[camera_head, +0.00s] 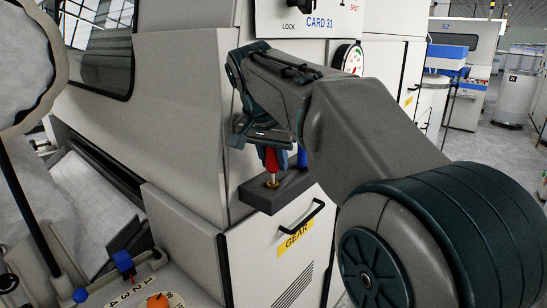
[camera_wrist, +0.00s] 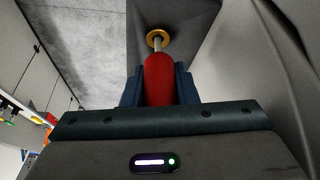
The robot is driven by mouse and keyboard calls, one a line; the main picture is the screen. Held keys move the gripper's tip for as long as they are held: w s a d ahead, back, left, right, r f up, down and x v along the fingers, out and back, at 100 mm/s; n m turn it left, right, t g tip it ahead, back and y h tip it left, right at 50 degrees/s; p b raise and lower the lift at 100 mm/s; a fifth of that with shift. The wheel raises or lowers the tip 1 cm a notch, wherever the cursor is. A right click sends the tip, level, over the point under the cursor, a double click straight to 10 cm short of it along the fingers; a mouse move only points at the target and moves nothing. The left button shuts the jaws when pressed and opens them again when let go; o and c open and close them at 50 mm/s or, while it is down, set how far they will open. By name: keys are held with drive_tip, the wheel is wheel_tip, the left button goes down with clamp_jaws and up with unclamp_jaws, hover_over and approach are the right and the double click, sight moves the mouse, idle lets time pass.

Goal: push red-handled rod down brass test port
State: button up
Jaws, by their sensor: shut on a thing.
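The red-handled rod (camera_head: 271,159) is upright in my gripper (camera_head: 270,150), which is shut on its red handle. The handle (camera_wrist: 158,80) also shows between the fingers of my gripper (camera_wrist: 158,88) in the wrist view. The brass test port (camera_head: 272,184) is a ring on top of a dark block on the front of the card machine. In the wrist view the brass port (camera_wrist: 158,38) surrounds the thin metal shaft. A short length of shaft shows between handle and port. The shaft's lower end is hidden.
The dark block (camera_head: 290,192) juts from the white machine above a door marked GEAR (camera_head: 294,236) with a black handle. A blue thing (camera_head: 302,157) is partly hidden beside my gripper. A panel with a dial and levers (camera_head: 140,285) stands at lower left.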

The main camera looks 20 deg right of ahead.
drive_tip(key=shift+f, duration=0.3)
drive_tip(key=o, duration=1.1)
drive_tip(key=shift+c, duration=0.2)
drive_tip(key=shift+r, duration=0.1)
drive_tip(key=p+v, duration=0.1)
drive_tip(key=v, duration=1.2)
drive_tip(key=shift+a+r, duration=0.15)
drive_tip(key=shift+r, duration=0.2)
drive_tip(key=s+d+f+n+y, duration=0.1)
drive_tip(key=s+f+n, duration=0.1)
drive_tip(key=s+f, duration=0.4)
drive_tip(key=s+d+f+n+y, duration=0.1)
drive_tip(key=s+f+n, duration=0.2)
drive_tip(key=f, duration=1.2)
drive_tip(key=s+d+f+n, duration=0.1)
drive_tip(key=s+f+n, duration=0.1)
drive_tip(key=s+f, duration=0.6)
wheel_tip(320, 180, down, 3)
drive_tip(key=shift+s+f+n+y, duration=0.15)
drive_tip(key=shift+s+n+y, duration=0.15)
drive_tip(key=shift+n+y, duration=0.1)
